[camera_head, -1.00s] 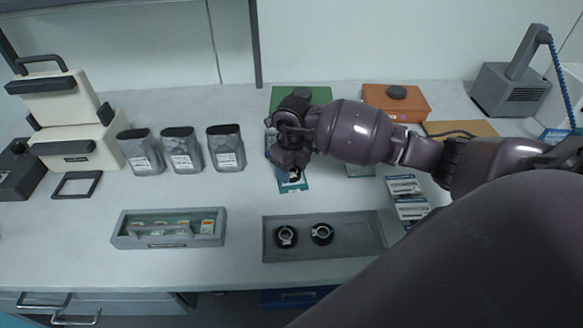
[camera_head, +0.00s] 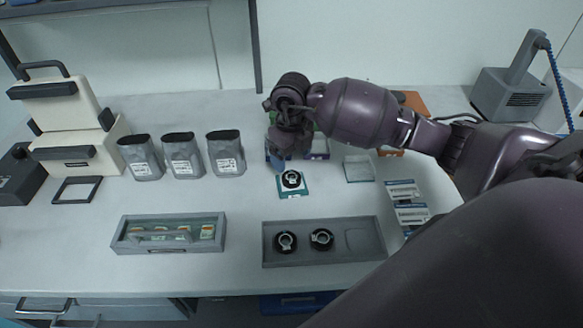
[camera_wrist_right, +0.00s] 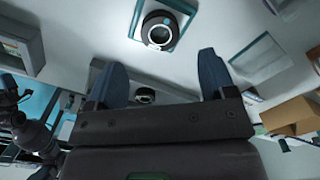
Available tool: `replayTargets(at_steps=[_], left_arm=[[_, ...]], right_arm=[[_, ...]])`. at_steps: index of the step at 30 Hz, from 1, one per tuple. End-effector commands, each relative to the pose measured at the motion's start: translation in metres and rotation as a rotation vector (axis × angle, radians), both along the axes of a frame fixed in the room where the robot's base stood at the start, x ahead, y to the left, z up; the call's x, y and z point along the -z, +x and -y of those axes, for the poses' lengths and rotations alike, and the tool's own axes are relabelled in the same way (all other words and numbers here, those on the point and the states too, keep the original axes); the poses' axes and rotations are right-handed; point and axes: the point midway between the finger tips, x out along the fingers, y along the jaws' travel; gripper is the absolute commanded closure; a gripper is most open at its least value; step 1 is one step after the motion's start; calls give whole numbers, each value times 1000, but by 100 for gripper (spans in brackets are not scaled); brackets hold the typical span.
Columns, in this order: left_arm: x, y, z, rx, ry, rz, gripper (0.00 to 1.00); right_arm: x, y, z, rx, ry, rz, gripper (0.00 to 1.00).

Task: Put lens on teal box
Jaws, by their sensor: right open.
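A black ring-shaped lens (camera_head: 291,179) rests on the small flat teal box (camera_head: 303,193) in the middle of the table. In the right wrist view the lens (camera_wrist_right: 160,29) sits within the outline of the teal box (camera_wrist_right: 187,8). My right gripper (camera_head: 279,162) is just behind and above them, apart from the lens. Its two fingers (camera_wrist_right: 163,78) are spread and empty in the wrist view. My left gripper is not in view.
A grey tray (camera_head: 320,259) in front holds two more black lenses; its right recess is empty. A grey slide holder (camera_head: 168,246) stands front left. Three grey pouches (camera_head: 183,158) stand behind it. A clear plate (camera_head: 358,169) lies right of the teal box.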

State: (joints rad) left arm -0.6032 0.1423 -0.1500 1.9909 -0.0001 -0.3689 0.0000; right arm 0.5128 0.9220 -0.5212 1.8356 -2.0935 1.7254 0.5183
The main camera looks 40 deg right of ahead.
Motion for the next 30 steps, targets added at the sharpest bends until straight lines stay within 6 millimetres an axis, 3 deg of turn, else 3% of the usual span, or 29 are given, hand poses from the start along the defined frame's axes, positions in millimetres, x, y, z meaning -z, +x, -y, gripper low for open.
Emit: replayTargets(at_steps=[3,10,30], left_arm=[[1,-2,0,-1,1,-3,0],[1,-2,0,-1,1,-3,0],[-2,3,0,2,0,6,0]], right_arm=[[-23,1,0,-1,-1,3,23],[-50,0,0,0,-1,1,23],[-55,0,0,0,0,-1,23]])
